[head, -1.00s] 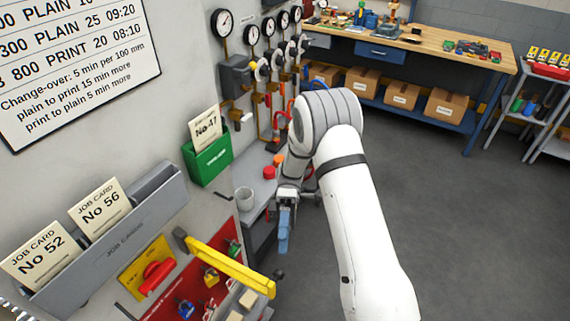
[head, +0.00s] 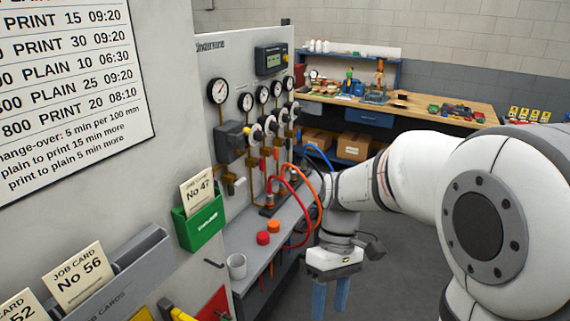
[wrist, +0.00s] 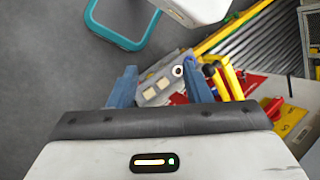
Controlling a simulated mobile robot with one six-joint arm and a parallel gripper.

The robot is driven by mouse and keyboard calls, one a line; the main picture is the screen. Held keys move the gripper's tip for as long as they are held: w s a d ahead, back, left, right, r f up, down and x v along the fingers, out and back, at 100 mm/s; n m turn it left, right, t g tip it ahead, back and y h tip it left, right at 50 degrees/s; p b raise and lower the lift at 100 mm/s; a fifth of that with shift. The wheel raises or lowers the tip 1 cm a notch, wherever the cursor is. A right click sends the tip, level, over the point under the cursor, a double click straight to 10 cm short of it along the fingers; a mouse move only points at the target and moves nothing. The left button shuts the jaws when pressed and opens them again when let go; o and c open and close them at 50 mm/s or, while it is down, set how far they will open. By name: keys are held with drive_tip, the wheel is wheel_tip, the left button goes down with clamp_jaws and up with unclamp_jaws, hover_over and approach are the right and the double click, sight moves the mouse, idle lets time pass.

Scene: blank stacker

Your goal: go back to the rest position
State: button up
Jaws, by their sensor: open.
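My gripper (head: 331,296) hangs from my bent white arm at the lower middle of the head view, with its blue fingers pointing down. The fingers are apart and nothing is between them. It is out in front of the grey shelf, to the right of the red and orange caps, and apart from them. In the wrist view my gripper (wrist: 160,85) shows two blue fingers spread wide, with floor and panel parts far beyond them.
A grey shelf (head: 250,254) carries a cup (head: 237,266), a red cap (head: 263,238) and hoses (head: 290,205). A green card holder (head: 199,224) and a job card rack (head: 115,277) are on the wall. A workbench (head: 420,108) stands behind. Grey floor is clear below.

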drive_tip(key=s+d+r+m+t+h+b, duration=0.1)
drive_tip(key=s+d+r+m+t+b, duration=0.1)
drive_tip(key=d+m+t, duration=0.4)
drive_tip(key=s+m+t, duration=0.1)
drive_tip(key=t, duration=0.2)
drive_tip(key=shift+s+d+r, duration=0.3)
drive_tip(key=shift+s+r, duration=0.1)
drive_tip(key=shift+c, duration=0.8)
